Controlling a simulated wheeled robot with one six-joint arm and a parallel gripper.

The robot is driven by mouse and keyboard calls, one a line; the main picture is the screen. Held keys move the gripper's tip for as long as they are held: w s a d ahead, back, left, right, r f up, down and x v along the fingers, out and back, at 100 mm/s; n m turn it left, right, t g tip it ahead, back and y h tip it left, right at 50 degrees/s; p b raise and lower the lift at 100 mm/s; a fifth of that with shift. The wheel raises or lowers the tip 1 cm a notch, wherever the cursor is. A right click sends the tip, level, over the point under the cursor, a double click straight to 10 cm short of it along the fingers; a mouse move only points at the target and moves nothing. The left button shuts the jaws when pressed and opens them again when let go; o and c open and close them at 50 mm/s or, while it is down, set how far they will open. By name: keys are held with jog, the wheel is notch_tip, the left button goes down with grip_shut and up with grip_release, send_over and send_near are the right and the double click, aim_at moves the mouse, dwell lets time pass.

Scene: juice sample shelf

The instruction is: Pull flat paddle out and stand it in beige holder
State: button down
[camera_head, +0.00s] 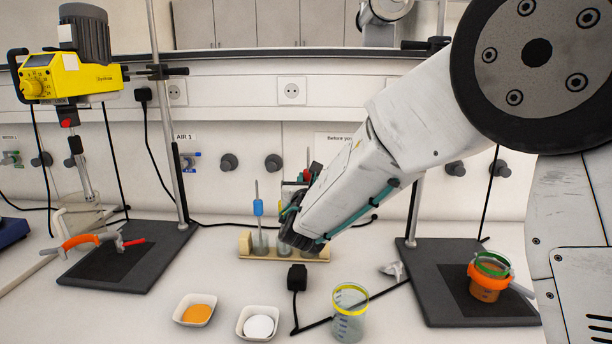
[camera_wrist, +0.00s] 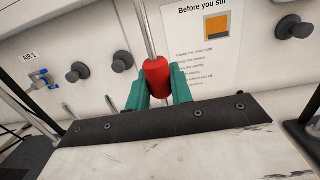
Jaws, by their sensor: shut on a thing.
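My gripper (camera_wrist: 158,88) is shut on the red handle (camera_wrist: 156,72) of a thin metal-shafted tool in the wrist view. Its shaft runs up out of the frame; the lower end is hidden, so I cannot tell whether it is the flat paddle. In the head view a bit of red (camera_head: 308,173) shows beside my wrist, with most of my gripper hidden behind the arm. The beige holder (camera_head: 246,246) stands on the bench, partly behind my wrist. A blue-handled tool (camera_head: 257,208) stands upright at its left part.
A beaker with a yellow rim (camera_head: 350,311) and two dishes, one of orange powder (camera_head: 198,311) and one of white (camera_head: 258,324), stand in front. A cup with orange contents (camera_head: 488,285) sits on the right stand base (camera_head: 440,290). A yellow stirrer motor (camera_head: 70,78) is left.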

notch_tip(320, 180, down, 2)
jog(key=shift+d+f, duration=0.1)
jog(key=shift+f, duration=0.05)
jog(key=shift+s, duration=0.2)
dwell(0.4)
jog(key=shift+f, duration=2.95)
dwell(0.7)
jog(key=c, duration=1.2)
grip_release()
jog(key=shift+o, duration=0.2)
jog(key=s, duration=0.7)
jog(key=shift+s+f, duration=0.3)
jog(key=shift+s, duration=0.1)
